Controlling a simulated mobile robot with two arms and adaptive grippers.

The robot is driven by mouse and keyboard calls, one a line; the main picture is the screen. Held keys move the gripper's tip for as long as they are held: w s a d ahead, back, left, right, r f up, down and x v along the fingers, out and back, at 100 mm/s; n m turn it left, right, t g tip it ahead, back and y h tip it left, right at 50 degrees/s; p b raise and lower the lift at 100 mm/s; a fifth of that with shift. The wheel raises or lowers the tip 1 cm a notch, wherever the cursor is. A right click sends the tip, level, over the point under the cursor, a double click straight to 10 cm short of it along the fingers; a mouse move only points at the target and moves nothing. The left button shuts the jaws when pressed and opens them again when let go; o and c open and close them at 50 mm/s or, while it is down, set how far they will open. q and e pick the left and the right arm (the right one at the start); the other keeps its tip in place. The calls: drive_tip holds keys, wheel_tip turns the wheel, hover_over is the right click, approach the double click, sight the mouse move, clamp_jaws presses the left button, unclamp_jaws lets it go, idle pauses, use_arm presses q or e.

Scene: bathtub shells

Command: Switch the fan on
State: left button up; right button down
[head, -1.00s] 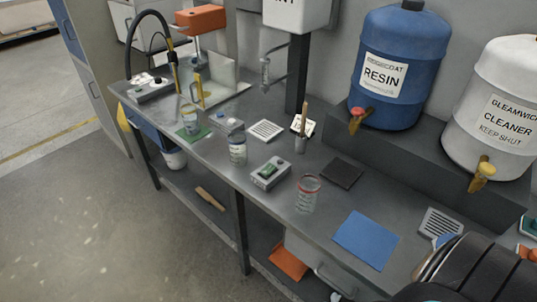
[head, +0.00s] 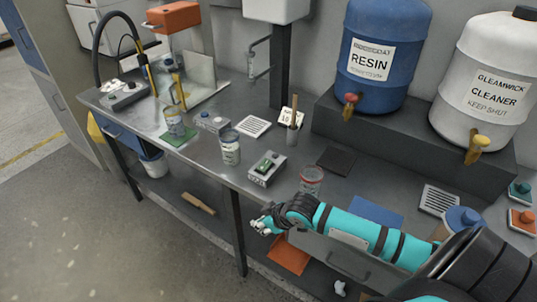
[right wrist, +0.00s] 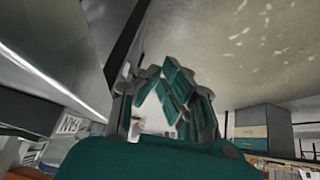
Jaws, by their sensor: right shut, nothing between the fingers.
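No fan can be made out for certain in the head view. A grey control box with a green rocker switch (head: 267,168) sits near the front edge of the bench, mid-picture. A second grey box with a blue button (head: 211,122) is farther left, and a larger box with a dark knob (head: 125,95) is at the far left end. Which one belongs to a fan cannot be told. My right gripper (head: 264,225) is shut and empty, just off the bench's front edge, below and apart from the green-switch box. Its fingers fill the middle of the right wrist view (right wrist: 172,95).
A red-rimmed cup (head: 311,180) stands close to my right arm, and a jar (head: 230,147) stands left of the green-switch box. A stick stands in a holder (head: 293,138) behind. Resin (head: 375,55) and cleaner (head: 490,85) drums stand on a raised step.

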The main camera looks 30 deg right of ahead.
wheel_tip(320, 180, up, 8)
drive_tip(key=a+n, duration=0.1)
drive_tip(key=n, duration=0.1)
drive_tip(key=w+d+r+m+t, duration=0.1)
drive_tip(key=w+d+r, duration=0.1)
drive_tip(key=d+r, duration=0.4)
drive_tip(key=w+d+r+m+t, duration=0.1)
drive_tip(key=w+d+r, duration=0.2)
drive_tip(key=d+r, duration=0.4)
wheel_tip(320, 180, up, 3)
drive_tip(key=shift+d+b, duration=0.15)
drive_tip(key=shift+b, duration=0.15)
drive_tip(key=shift+w, duration=0.1)
drive_tip(key=p, duration=0.2)
hover_over(269, 161)
drive_tip(key=f, duration=0.4)
drive_tip(key=a+f, duration=0.1)
drive_tip(key=f, duration=0.2)
drive_tip(key=shift+w, duration=0.1)
drive_tip(key=f, duration=0.2)
drive_tip(key=shift+d+f, duration=0.3)
drive_tip(key=shift+d+f+p, duration=0.15)
drive_tip(key=shift+f+p, duration=0.2)
drive_tip(key=shift+f, duration=0.4)
